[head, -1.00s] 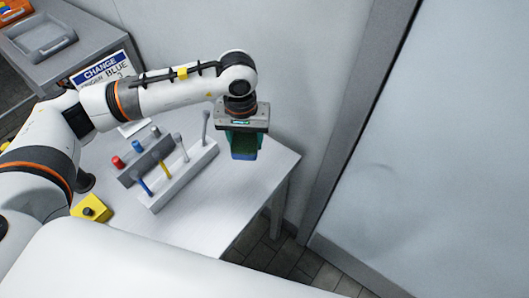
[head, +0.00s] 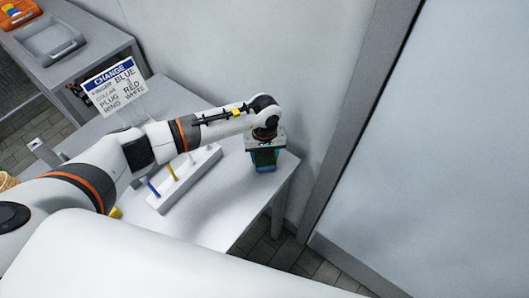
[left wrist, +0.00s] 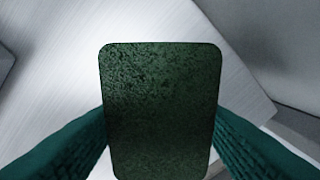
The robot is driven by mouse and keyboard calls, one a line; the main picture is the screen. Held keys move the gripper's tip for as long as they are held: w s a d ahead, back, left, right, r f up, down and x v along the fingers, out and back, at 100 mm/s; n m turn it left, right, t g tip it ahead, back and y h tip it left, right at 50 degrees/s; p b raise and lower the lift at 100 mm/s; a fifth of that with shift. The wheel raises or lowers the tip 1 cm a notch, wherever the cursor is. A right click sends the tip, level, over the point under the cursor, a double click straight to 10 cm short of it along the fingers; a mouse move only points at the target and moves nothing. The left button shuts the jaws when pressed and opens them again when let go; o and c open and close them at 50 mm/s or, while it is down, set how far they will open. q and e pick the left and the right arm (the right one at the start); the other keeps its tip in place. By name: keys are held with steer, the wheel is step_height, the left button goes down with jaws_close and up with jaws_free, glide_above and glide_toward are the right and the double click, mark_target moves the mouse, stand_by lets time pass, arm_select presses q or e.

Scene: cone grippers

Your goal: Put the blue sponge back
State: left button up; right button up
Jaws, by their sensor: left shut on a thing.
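My left gripper (head: 264,158) is at the right end of the white table (head: 215,215), pointing down. Its teal fingers are shut on the blue sponge (head: 265,169), whose blue lower part shows just under the fingers. In the left wrist view the sponge (left wrist: 160,110) shows its dark green, speckled top between the two fingers. The sponge is at or close above the tabletop near the right corner; I cannot tell whether it touches. My right gripper is not in view.
A white rack (head: 185,180) with blue, yellow and grey upright tools stands left of the gripper. A sign (head: 115,85) headed "CHANGE" stands behind my arm. A grey tray (head: 50,40) lies on the back table. A wall is behind; the table front is bare.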

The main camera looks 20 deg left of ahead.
arm_select(q)
steer(key=shift+f, duration=0.25)
steer(key=shift+f+b, duration=0.2)
steer(key=shift+b, duration=0.1)
steer(key=o, duration=0.9)
steer(key=shift+r, duration=0.1)
steer(key=shift+o, duration=0.2)
